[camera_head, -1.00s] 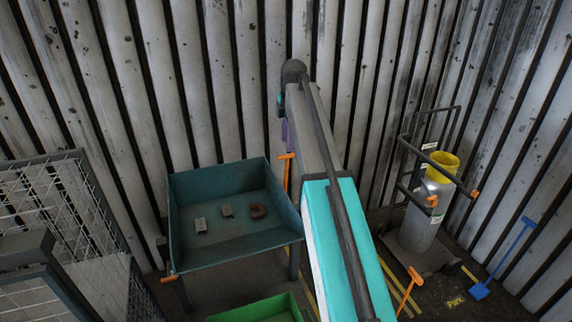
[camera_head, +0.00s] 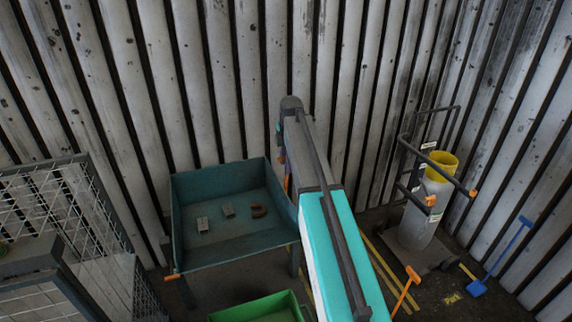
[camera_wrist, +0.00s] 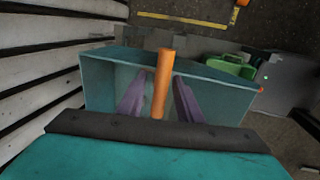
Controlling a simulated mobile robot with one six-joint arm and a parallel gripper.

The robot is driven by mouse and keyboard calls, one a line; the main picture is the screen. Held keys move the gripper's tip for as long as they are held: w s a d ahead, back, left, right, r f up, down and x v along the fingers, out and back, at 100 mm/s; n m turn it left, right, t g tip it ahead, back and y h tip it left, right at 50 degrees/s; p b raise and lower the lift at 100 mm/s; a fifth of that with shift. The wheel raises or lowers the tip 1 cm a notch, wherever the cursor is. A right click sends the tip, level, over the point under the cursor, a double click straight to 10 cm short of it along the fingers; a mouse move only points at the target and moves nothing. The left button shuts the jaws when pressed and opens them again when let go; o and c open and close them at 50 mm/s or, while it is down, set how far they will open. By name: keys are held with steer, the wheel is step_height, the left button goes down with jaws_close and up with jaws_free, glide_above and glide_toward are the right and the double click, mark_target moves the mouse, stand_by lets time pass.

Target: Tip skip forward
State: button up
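The skip (camera_head: 235,243) is a teal open tray on legs, left of my arm in the head view. It looks level and holds two grey blocks (camera_head: 203,224) and a brown curved piece (camera_head: 259,211). An orange handle (camera_head: 174,277) shows at its lower left corner. In the wrist view, the skip (camera_wrist: 225,96) lies beyond my gripper (camera_wrist: 160,92). Another orange handle (camera_wrist: 163,72) stands between my two purple fingers, with a gap visible on each side. My gripper is open. In the head view, my arm hides the fingers and most of that handle.
A ribbed metal wall (camera_head: 230,80) stands close behind. A mesh cage (camera_head: 95,215) is at left and a green bin (camera_head: 262,308) below the skip. A trolley with a grey cylinder (camera_head: 419,220), yellow at its top, and a blue shovel (camera_head: 478,289) stand at right.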

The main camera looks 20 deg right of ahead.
steer(key=shift+w+f, duration=0.15)
steer(key=shift+f, duration=0.65)
jaws_close()
